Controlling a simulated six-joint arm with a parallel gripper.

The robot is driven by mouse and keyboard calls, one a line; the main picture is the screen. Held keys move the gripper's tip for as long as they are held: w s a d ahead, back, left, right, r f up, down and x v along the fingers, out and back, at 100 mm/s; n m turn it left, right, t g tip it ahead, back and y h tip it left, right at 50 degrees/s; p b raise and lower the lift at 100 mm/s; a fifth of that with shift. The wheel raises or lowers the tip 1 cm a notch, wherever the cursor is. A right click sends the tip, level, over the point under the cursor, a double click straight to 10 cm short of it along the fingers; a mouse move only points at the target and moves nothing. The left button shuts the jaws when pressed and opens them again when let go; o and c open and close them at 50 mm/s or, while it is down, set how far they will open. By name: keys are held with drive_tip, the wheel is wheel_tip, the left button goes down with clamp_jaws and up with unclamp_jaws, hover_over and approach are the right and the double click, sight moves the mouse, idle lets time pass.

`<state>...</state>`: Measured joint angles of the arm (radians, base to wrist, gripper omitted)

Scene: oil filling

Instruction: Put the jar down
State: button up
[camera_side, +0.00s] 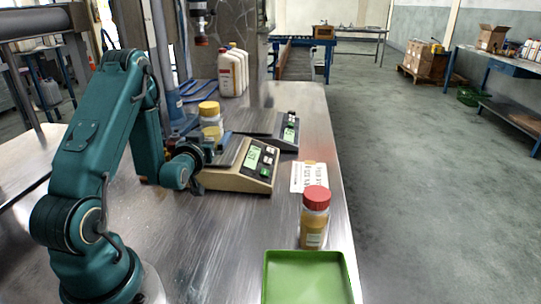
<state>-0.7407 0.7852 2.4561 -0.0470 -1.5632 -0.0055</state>
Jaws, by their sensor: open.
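A jar with a yellow lid (209,108) and a pale body stands upright behind my gripper (212,147), at the left end of the scales. My gripper is open and sits low beside the beige scale (243,178). A small amber patch shows by the fingers; I cannot tell whether it is part of this jar or another one, or whether the fingers touch it. A second jar with a red lid (315,198) and amber contents stands upright on the metal table (220,250), behind the green tray and well apart from my gripper.
A green tray (307,257) lies empty at the table's front right. A darker scale (275,133) stands behind the beige one. A printed card (309,176) lies right of the scales. White bottles (231,75) stand at the back. The front middle of the table is clear.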

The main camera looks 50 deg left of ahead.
sight(207, 124)
drive_tip(key=shift+w+a+r+g+h, duration=0.1)
drive_tip(key=shift+w+r+g+h, duration=0.1)
drive_tip(key=shift+r, duration=0.3)
drive_tip(key=shift+w+a+r+g+h, duration=0.1)
drive_tip(key=shift+r+g+h, duration=0.1)
drive_tip(key=shift+r, duration=0.25)
drive_tip(key=shift+s+r, duration=0.1)
drive_tip(key=shift+r, duration=0.2)
drive_tip(key=shift+s+d+r+g+h, duration=0.4)
drive_tip(key=shift+r+g+h, duration=0.15)
drive_tip(key=shift+g+h, duration=0.15)
drive_tip(key=shift+x, duration=2.55)
drive_tip(key=shift+c, duration=0.3)
